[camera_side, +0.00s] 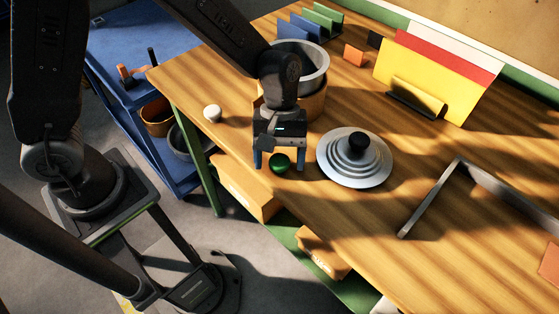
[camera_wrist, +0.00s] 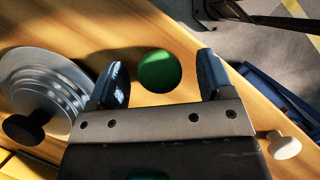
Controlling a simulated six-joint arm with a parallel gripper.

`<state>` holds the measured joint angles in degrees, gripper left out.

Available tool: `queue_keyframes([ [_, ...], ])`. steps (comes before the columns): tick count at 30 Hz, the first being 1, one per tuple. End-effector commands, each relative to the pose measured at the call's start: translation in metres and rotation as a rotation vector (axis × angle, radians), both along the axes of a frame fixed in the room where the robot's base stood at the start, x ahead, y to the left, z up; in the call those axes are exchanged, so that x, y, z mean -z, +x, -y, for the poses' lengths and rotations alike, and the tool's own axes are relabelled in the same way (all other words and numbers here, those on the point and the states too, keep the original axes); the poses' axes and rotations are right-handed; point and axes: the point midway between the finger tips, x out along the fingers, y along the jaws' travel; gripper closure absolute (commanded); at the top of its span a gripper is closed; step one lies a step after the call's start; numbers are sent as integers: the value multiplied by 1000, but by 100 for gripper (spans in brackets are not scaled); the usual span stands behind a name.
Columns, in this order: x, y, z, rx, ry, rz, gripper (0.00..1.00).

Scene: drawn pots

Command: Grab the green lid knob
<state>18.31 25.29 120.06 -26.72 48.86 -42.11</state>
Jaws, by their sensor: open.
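The green knob (camera_side: 280,163) is a round ball near the table's front edge. In the wrist view the green knob (camera_wrist: 160,71) lies between the two blue fingers, with gaps on both sides. My gripper (camera_side: 279,165) is open around or just above it; I cannot tell the exact height. The gripper (camera_wrist: 161,80) also shows in the wrist view, with nothing held. No lid shows under the green knob. A silver stepped lid with a black knob (camera_side: 356,158) lies to the right of my gripper, and this lid (camera_wrist: 45,85) is at the left in the wrist view.
A grey pot (camera_side: 313,75) and a wooden-coloured pot (camera_side: 312,104) stand behind my gripper. A white knob (camera_side: 212,113) is to the left. A grey metal frame (camera_side: 430,197) lies at right. Folders and a yellow board (camera_side: 420,70) stand at the back.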

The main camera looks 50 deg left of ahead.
Motion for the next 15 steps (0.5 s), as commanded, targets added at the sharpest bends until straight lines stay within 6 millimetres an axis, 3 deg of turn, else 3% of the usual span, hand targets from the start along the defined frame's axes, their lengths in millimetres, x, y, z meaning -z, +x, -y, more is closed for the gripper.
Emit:
queue_keyframes([
  [7, 2, 0, 0, -1, -1, 2, 26],
  [15, 1, 0, 0, 0, 0, 1, 52],
])
